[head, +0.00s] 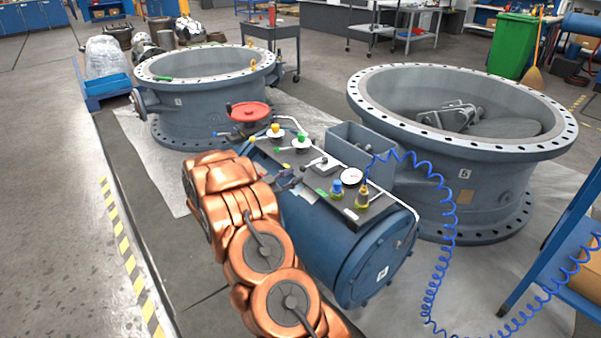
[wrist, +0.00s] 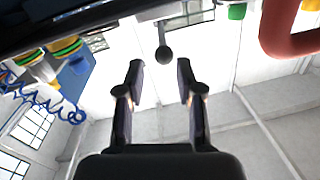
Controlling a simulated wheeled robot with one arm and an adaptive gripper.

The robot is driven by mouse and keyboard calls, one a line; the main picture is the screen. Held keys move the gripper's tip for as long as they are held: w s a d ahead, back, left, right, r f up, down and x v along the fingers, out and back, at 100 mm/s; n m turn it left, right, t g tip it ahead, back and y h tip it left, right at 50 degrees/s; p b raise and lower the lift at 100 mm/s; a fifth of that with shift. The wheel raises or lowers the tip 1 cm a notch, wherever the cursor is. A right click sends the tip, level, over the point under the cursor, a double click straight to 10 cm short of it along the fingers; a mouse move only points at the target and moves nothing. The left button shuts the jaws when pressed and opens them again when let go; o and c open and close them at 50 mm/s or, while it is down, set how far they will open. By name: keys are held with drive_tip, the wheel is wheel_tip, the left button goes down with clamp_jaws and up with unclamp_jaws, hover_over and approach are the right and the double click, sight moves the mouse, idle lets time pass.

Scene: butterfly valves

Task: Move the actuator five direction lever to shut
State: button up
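The actuator is a blue cylinder (head: 350,250) with a control panel on top, beside the large right valve (head: 460,150). A small lever with a dark round knob (wrist: 164,50) hangs down from the top of the wrist view. It lies ahead of and between my two fingertips, with a visible gap on each side. I cannot tell which marked position it points to. My gripper (wrist: 160,78) is open and empty in the wrist view. In the head view my gripper (head: 288,179) is small and dark beside the panel's left edge, near a small metal lever block (head: 324,164).
A red handwheel (head: 250,112), yellow and green knobs (head: 275,131), a gauge (head: 351,178) and blue and yellow fittings (head: 337,188) crowd the panel. A blue coiled hose (head: 447,215) hangs on the right. A second valve (head: 205,95) stands behind left. Floor at left is clear.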

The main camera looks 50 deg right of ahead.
drive_tip(key=shift+w+a, duration=0.2)
drive_tip(key=shift+a, duration=1.5)
